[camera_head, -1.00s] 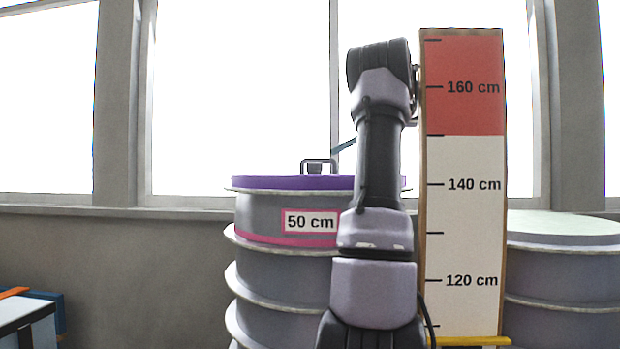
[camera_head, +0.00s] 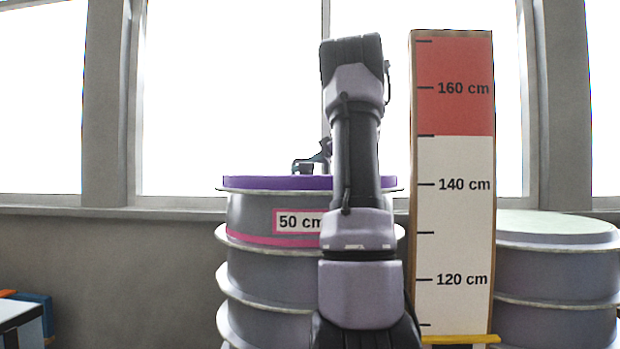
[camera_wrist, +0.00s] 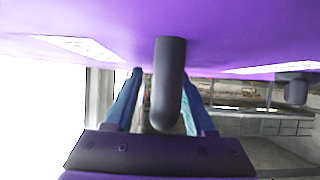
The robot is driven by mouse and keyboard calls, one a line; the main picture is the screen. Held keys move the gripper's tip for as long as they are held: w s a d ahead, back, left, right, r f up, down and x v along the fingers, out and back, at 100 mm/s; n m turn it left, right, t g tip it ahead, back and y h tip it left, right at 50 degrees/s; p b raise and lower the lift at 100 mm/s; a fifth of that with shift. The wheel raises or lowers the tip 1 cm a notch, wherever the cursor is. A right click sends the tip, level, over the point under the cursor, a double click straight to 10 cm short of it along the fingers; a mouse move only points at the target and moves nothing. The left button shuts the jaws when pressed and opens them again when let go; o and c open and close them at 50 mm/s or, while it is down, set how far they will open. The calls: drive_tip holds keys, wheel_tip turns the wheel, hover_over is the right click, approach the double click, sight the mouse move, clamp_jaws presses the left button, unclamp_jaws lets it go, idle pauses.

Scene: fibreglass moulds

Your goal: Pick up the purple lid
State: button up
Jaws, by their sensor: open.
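The purple lid (camera_head: 270,183) lies flat on top of a stack of grey round moulds, partly hidden by my arm in the head view. It fills the top of the wrist view (camera_wrist: 220,20). Its dark handle (camera_wrist: 170,85) stands between the two blue fingers of my gripper (camera_wrist: 160,80), which are apart on either side of it. I cannot tell whether either finger touches the handle. In the head view my gripper (camera_head: 322,155) is small and partly hidden behind my arm, just above the lid at the handle (camera_head: 303,167).
The grey mould stack (camera_head: 265,275) bears a "50 cm" label. A tall height board (camera_head: 452,210), red above and white below, stands close to the right of my arm. More stacked moulds (camera_head: 557,265) stand at far right. Windows and a sill are behind.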

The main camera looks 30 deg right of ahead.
clamp_jaws()
drive_tip(key=shift+r, duration=0.1)
idle(1.2)
